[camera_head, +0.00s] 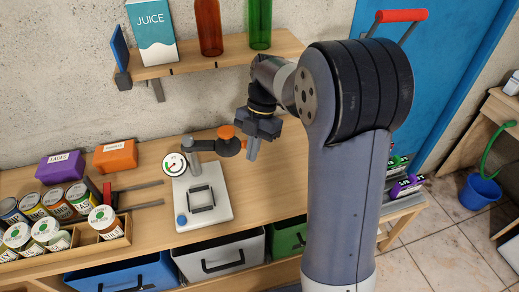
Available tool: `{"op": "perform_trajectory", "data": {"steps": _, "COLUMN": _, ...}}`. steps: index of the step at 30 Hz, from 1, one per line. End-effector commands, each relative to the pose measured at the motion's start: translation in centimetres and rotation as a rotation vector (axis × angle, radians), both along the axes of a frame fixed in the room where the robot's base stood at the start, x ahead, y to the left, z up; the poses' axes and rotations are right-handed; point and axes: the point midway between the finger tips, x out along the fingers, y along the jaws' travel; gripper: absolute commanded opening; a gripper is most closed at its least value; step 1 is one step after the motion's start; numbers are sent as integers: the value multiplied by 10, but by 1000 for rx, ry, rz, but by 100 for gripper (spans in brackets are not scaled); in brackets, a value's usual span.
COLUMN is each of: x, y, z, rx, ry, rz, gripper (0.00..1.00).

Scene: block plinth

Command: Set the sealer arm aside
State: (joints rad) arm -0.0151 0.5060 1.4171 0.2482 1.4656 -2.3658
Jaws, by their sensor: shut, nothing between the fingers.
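The can sealer stands on the wooden bench, with a white base plate (222,211), a black square frame on it and a grey post. Its sealer arm (207,145) runs from the post to the right, out past the plate's edge, and ends in a dark round head with an orange knob (226,131) on top. The square frame is uncovered from above. My gripper (251,157) points down just right of the arm's head, shut and empty. Whether it touches the head I cannot tell.
A round white dial (174,163) sits left of the post. A wooden tray (118,243) with several cans stands at the left, near purple (60,168) and orange (115,156) boxes. A shelf (220,58) with juice and bottles hangs above. The bench right of the plate is clear.

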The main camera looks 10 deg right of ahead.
Motion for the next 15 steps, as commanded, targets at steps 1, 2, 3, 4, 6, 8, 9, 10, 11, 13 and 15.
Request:
{"op": "perform_trajectory", "data": {"steps": 1, "x": 5, "y": -1, "z": 9, "rx": 0, "ry": -8, "rz": -2, "gripper": 0}}
{"op": "perform_trajectory", "data": {"steps": 2, "x": 7, "y": -2, "z": 14, "rx": 0, "ry": -8, "rz": -2, "gripper": 0}}
{"op": "perform_trajectory", "data": {"steps": 3, "x": 8, "y": -2, "z": 21, "rx": 0, "ry": -6, "rz": -3, "gripper": 0}}
{"op": "perform_trajectory", "data": {"steps": 4, "x": 10, "y": -2, "z": 25, "rx": 0, "ry": -6, "rz": -3, "gripper": 0}}
{"op": "perform_trajectory", "data": {"steps": 6, "x": 14, "y": -3, "z": 37, "rx": 0, "ry": -5, "rz": -1, "gripper": 0}}
{"op": "perform_trajectory", "data": {"steps": 8, "x": 17, "y": -4, "z": 47, "rx": 1, "ry": -4, "rz": -1, "gripper": 0}}
{"op": "perform_trajectory", "data": {"steps": 9, "x": 20, "y": -4, "z": 54, "rx": 0, "ry": -5, "rz": -1, "gripper": 0}}
{"op": "perform_trajectory", "data": {"steps": 10, "x": 21, "y": -5, "z": 58, "rx": 1, "ry": -3, "rz": -1, "gripper": 0}}
{"op": "perform_trajectory", "data": {"steps": 11, "x": 22, "y": -5, "z": 63, "rx": 1, "ry": -4, "rz": -2, "gripper": 0}}
{"op": "perform_trajectory", "data": {"steps": 13, "x": 25, "y": -5, "z": 71, "rx": 1, "ry": -3, "rz": -2, "gripper": 0}}
{"op": "perform_trajectory", "data": {"steps": 15, "x": 27, "y": -6, "z": 78, "rx": 1, "ry": -1, "rz": -2, "gripper": 0}}
